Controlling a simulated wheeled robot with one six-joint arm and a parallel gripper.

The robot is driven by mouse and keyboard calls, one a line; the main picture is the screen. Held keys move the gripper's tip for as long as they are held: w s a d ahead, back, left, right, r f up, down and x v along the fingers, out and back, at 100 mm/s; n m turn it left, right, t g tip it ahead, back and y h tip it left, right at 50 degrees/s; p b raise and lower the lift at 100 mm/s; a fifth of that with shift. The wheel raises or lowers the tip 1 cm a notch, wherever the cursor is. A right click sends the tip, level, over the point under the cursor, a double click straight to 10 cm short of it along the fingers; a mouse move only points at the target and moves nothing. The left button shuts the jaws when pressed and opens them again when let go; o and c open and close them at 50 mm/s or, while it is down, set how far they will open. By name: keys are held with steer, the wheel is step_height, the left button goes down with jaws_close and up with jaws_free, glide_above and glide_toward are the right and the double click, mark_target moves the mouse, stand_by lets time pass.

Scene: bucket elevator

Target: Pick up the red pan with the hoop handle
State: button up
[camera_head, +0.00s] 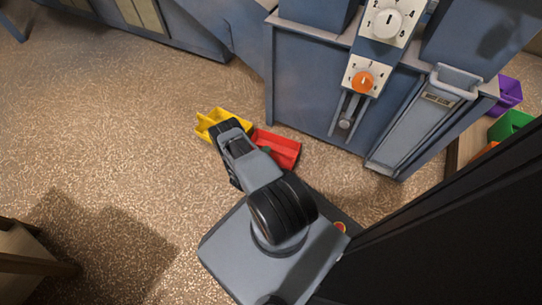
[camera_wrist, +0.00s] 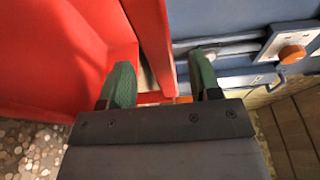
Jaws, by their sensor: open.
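The red pan (camera_head: 280,147) rests on the speckled floor in the head view, beside a yellow pan (camera_head: 222,122); my arm partly covers both. In the wrist view the red pan (camera_wrist: 65,45) fills the upper left, very close. My gripper (camera_wrist: 162,78) is open, with one green fingertip on each side of a red upright strip (camera_wrist: 153,35). A narrow gap shows between this strip and the pan's wall; it looks like the hoop handle, but I cannot tell for sure. I cannot tell whether the fingers touch it.
A blue machine (camera_head: 310,85) stands close behind the pans, with an orange knob (camera_head: 363,82), a slot lever (camera_head: 345,123) and a chute. Purple (camera_head: 508,92) and green (camera_head: 510,125) bins are at the far right.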

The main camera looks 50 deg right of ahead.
steer(key=d+b, duration=0.1)
steer(key=d, duration=0.4)
steer(key=shift+b, duration=0.4)
steer(key=shift+c, duration=0.2)
jaws_close()
